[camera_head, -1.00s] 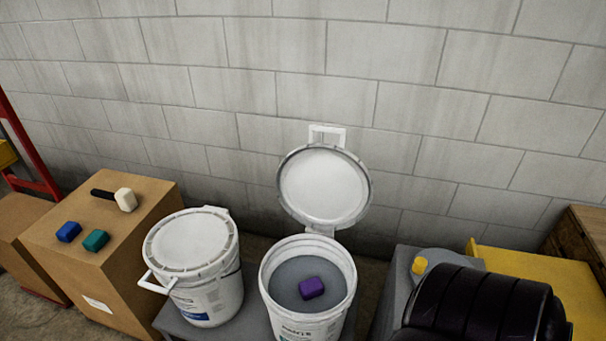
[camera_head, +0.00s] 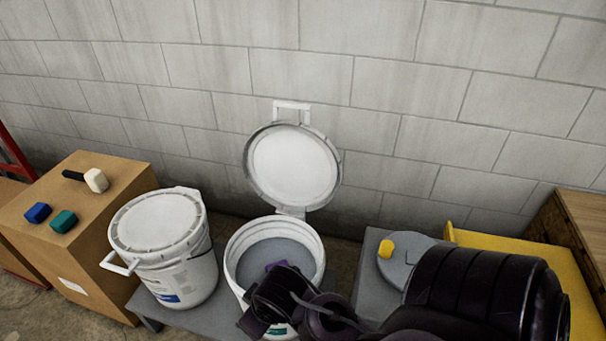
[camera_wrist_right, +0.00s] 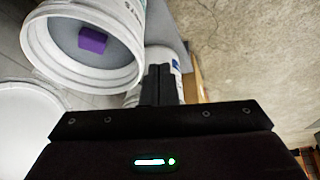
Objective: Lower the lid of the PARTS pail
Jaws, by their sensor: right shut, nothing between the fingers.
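The PARTS pail (camera_head: 312,243) is white and open, with a purple block (camera_head: 277,265) inside. Its round lid (camera_head: 293,165) stands up on the hinge at the pail's back, with a white handle (camera_head: 292,106) on top near the wall. My right gripper (camera_head: 250,325) is low in front of the pail; my arm hides much of the pail's front, and the fingertips are hard to make out there. In the right wrist view the fingers (camera_wrist_right: 160,75) are shut and empty beside the pail's rim (camera_wrist_right: 90,88). Part of the lid (camera_wrist_right: 25,125) shows at left. My left gripper is out of view.
A closed white pail (camera_head: 160,225) stands left of the open one on a grey bench. A cardboard box (camera_head: 105,215) holds a mallet and two blocks. The block wall is behind.

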